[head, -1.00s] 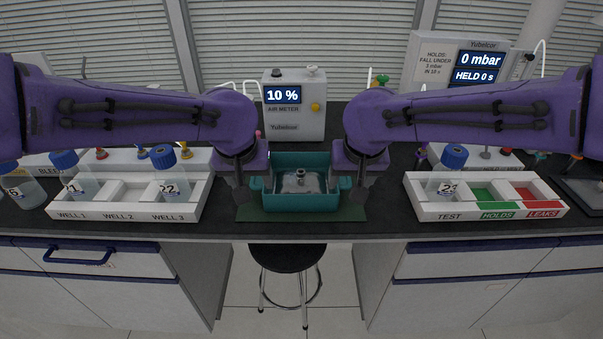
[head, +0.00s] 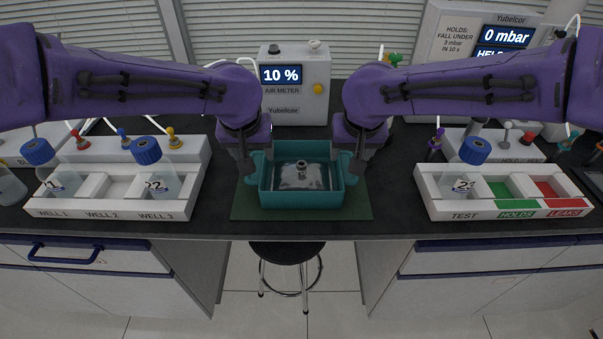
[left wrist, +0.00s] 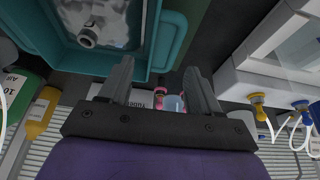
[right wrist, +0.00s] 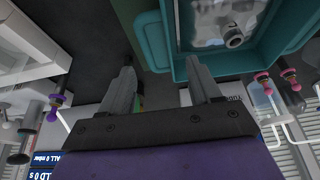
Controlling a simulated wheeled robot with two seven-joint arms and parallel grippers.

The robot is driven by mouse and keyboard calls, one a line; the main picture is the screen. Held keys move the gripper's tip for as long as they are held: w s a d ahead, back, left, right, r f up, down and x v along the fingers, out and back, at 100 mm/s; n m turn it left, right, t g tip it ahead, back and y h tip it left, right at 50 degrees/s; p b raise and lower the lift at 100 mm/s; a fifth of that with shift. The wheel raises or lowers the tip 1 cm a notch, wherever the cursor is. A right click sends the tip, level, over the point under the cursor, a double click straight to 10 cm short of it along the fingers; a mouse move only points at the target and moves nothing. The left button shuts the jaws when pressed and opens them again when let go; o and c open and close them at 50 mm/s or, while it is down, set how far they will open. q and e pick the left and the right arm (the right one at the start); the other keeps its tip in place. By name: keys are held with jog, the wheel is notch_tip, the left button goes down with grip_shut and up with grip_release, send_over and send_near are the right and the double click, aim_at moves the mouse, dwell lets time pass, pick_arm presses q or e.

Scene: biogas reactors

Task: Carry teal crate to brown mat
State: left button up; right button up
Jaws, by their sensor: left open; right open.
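The teal crate (head: 302,201) rests on a dark green mat (head: 245,211) in the middle of the counter. It holds a clear bag with a grey fitting (head: 301,171). No brown mat shows in these views. My left gripper (head: 246,168) is open near the crate's left handle; in the left wrist view its fingers (left wrist: 160,85) are spread and empty, with the crate wall (left wrist: 172,35) close by. My right gripper (head: 357,168) is open near the right handle; in the right wrist view its fingers (right wrist: 160,85) are spread next to the crate (right wrist: 155,40). Touching cannot be told.
A white rack of wells (head: 115,209) with blue-capped bottles stands left of the crate. A white test tray (head: 500,208) with green and red bays stands right. The air meter (head: 296,85) is behind. Bare counter lies between the crate and both racks. A stool (head: 287,250) stands below.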

aim_at(259, 166)
pick_arm(q)
jog(key=x, duration=0.7)
pick_arm(e)
jog(key=x, duration=0.7)
jog(key=shift+w, duration=0.1)
pick_arm(q)
jog(key=c, duration=0.9)
pick_arm(e)
jog(key=c, duration=0.9)
pick_arm(q)
jog(key=shift+c, duration=1)
pick_arm(e)
jog(key=shift+a, duration=0.1)
jog(key=shift+c, duration=1)
pick_arm(q)
jog(key=shift+d, duration=0.15)
pick_arm(e)
jog(key=shift+a+r, duration=0.1)
